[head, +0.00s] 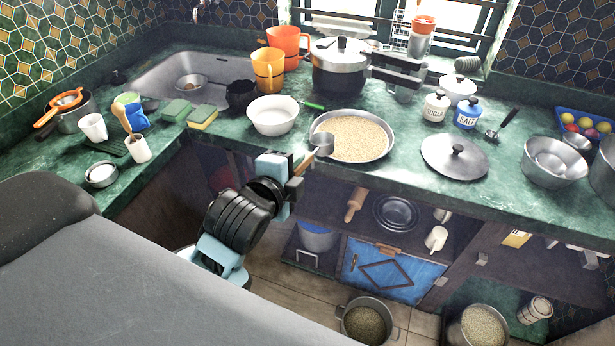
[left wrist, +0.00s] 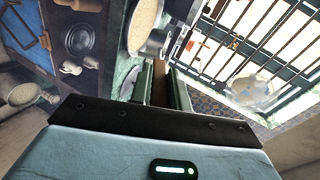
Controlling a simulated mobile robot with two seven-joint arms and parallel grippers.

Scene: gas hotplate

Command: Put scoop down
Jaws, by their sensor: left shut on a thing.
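My left gripper (head: 299,166) is shut on the scoop's brown handle, in front of the counter's front edge. The scoop (head: 322,143) has a small metal cup, which is over the near left rim of a wide metal pan of grain (head: 350,136). I cannot tell whether the cup touches the rim. In the left wrist view, the handle (left wrist: 160,78) lies between the two fingers (left wrist: 162,88) and the metal cup (left wrist: 155,43) shows beyond them. The grain pan (left wrist: 143,24) is beside the cup there. My right gripper is not in view.
A white bowl (head: 273,115) with a green-handled utensil is left of the pan. A lid (head: 454,158) lies to its right, with sugar (head: 436,106) and salt (head: 467,113) jars behind. A pressure cooker (head: 338,68) stands behind. Shelves and a blue cabinet (head: 392,272) are below.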

